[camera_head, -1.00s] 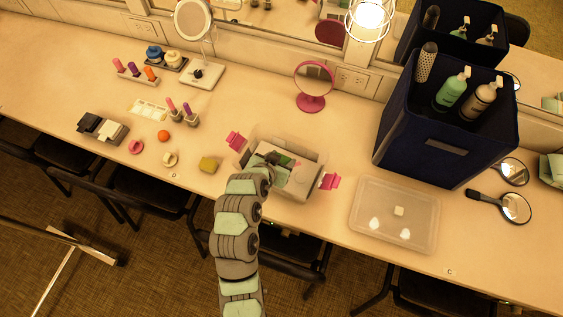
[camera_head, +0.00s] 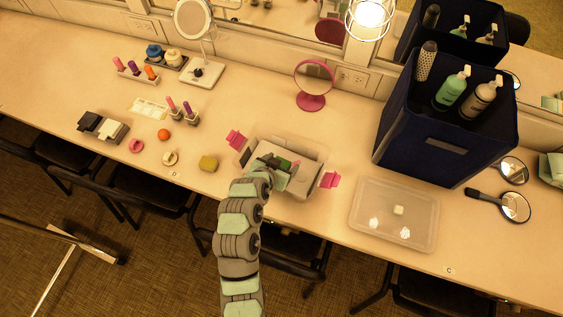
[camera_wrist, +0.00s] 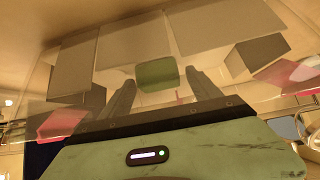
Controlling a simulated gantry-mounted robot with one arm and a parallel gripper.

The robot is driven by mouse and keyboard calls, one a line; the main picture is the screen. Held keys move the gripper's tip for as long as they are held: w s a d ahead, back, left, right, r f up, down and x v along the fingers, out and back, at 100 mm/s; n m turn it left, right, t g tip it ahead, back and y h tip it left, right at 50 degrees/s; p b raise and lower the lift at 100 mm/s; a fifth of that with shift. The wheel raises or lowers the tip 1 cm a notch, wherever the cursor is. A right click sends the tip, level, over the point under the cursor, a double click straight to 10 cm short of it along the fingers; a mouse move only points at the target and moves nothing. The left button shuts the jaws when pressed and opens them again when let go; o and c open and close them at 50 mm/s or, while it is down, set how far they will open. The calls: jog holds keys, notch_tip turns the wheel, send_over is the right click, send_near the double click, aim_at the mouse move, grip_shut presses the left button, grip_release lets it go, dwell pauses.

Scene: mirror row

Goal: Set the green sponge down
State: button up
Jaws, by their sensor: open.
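The green sponge (camera_wrist: 157,74) shows in the wrist view as a small green block between the tips of my gripper (camera_wrist: 162,84). The two fingers stand apart, one on each side of it; I cannot tell whether they touch it. In the head view, a bit of green (camera_head: 284,163) shows beside my gripper (camera_head: 285,174), inside the clear bin (camera_head: 262,134) with pink latches. My wrist hides part of the bin. Pale and grey blocks (camera_wrist: 135,35) lie in the bin around the sponge.
A tall navy caddy (camera_head: 400,140) with bottles stands at the right. A pink round mirror (camera_head: 312,102) stands behind the bin.

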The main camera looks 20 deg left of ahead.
jog(key=shift+r, duration=0.2)
jog(key=b+v, duration=0.1)
jog(key=v, duration=1)
jog(key=shift+s+r, duration=0.35)
jog(key=shift+s, duration=0.05)
